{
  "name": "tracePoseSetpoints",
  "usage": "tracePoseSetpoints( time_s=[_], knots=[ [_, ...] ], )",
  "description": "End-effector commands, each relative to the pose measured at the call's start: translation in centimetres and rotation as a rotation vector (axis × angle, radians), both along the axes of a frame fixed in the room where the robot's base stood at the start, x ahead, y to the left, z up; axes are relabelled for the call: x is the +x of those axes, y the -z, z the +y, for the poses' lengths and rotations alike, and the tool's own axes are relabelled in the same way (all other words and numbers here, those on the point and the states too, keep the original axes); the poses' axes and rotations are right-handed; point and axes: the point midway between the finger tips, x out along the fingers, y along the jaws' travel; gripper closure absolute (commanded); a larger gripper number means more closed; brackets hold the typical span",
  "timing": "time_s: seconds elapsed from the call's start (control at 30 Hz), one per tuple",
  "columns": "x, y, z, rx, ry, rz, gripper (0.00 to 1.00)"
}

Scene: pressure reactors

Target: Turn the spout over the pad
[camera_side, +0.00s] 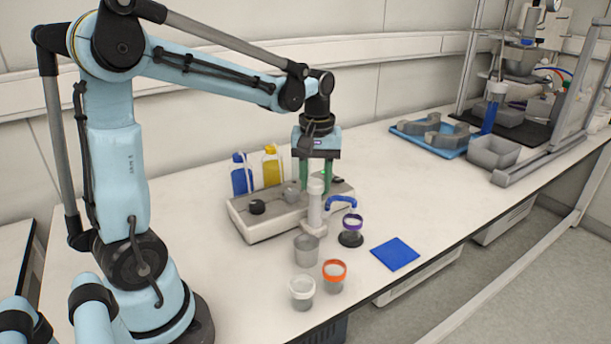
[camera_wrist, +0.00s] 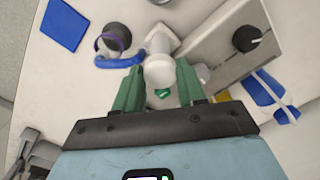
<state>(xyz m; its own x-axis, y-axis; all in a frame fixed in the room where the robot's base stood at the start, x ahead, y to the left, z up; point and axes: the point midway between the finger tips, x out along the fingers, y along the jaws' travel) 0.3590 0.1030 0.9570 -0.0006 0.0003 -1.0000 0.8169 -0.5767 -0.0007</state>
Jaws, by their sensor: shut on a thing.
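The blue spout (camera_side: 343,201) reaches right from the white post (camera_side: 315,208), its end at a purple-rimmed cup (camera_side: 352,222). The blue pad (camera_side: 395,254) lies flat on the bench, right and in front of that cup; the spout is not above it. In the wrist view the pad (camera_wrist: 65,22) is at upper left, and the spout (camera_wrist: 118,62) runs left from the post. My gripper (camera_side: 315,188) points down with green fingers on both sides of the post's top. In the wrist view its fingertips (camera_wrist: 158,78) close around the white post head (camera_wrist: 160,66); the exact contact is partly hidden.
The cup sits on a black disc (camera_side: 350,240). A grey cup (camera_side: 306,249), a white-rimmed cup (camera_side: 302,292) and an orange-rimmed cup (camera_side: 334,275) stand in front. A grey hotplate-like base (camera_side: 262,225) with bottles behind is left of the post. Bench around the pad is clear.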

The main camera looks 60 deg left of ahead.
Motion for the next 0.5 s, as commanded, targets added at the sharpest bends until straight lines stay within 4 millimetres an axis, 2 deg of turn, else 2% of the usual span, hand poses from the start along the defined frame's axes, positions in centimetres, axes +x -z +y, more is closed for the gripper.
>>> tracePoseSetpoints(
  time_s=[0.27,0.3,0.43,0.5],
  knots=[
    [0.02,-0.05,0.00,-0.001,-0.005,-0.001,1.00],
    [0.02,-0.05,0.00,-0.001,-0.005,-0.001,0.57],
    [0.02,-0.04,0.01,-0.001,-0.004,-0.001,0.37],
    [0.01,-0.03,0.00,-0.001,-0.003,-0.001,0.34]
  ],
)
